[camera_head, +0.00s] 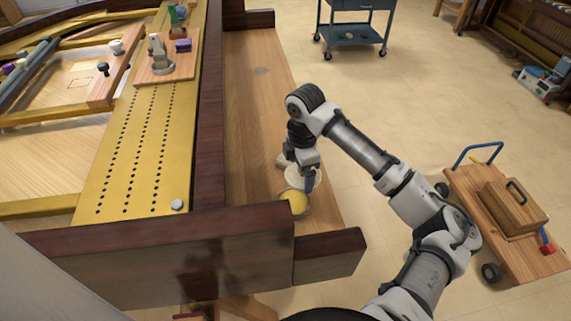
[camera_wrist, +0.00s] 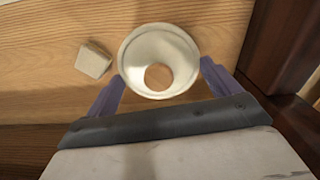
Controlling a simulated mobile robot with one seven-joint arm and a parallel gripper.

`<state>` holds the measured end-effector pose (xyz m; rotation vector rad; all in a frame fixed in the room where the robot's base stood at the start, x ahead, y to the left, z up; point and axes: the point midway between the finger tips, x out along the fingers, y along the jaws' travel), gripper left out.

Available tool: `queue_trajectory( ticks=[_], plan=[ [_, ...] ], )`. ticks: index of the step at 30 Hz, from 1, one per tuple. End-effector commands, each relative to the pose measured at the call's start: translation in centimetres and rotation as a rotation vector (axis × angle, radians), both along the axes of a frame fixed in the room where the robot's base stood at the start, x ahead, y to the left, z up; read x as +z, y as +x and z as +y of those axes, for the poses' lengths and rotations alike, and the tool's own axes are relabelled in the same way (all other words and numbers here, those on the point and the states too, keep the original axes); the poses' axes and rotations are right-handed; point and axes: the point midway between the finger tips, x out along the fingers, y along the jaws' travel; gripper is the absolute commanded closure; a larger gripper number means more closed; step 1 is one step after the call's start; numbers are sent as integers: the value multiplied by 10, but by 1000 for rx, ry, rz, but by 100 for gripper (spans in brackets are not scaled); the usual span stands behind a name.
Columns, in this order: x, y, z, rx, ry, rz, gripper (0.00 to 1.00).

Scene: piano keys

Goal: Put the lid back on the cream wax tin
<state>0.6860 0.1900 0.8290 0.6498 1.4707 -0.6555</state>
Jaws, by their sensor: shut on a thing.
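The cream wax tin (camera_head: 297,202) stands on the wooden ledge near its front end, and yellow wax shows in its open top. My gripper (camera_head: 306,168) is just behind the tin. It is shut on the pale round lid (camera_head: 314,182), which is partly hidden by the gripper in the head view. In the wrist view the lid (camera_wrist: 138,62) lies between the two purple fingers of my gripper (camera_wrist: 160,85), with a wood-coloured round spot in its middle. The lid is beside the tin, not on it. I cannot tell its exact height above the ledge. The tin is not clearly visible in the wrist view.
A small pale block (camera_wrist: 93,60) lies on the ledge left of the lid in the wrist view. The ledge (camera_head: 258,110) has free room farther back. A dark wooden rail (camera_head: 211,110) borders its left side, and a dark block (camera_head: 328,256) its front.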

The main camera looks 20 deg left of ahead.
Motion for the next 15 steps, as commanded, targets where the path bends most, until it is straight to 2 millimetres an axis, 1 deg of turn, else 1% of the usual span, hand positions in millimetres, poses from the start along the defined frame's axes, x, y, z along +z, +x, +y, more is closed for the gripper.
queue_trajectory(
  ticks=[1, 3, 6, 9, 15],
  plan=[
    [7, -13, 0, 97, -2, -2, 33],
    [7, -27, 1, 203, -1, -2, 33],
    [6, -39, 1, 290, 1, 0, 33],
    [3, -43, 1, 321, 1, 0, 33],
    [-8, -42, 1, 320, 2, 0, 33]
  ],
)
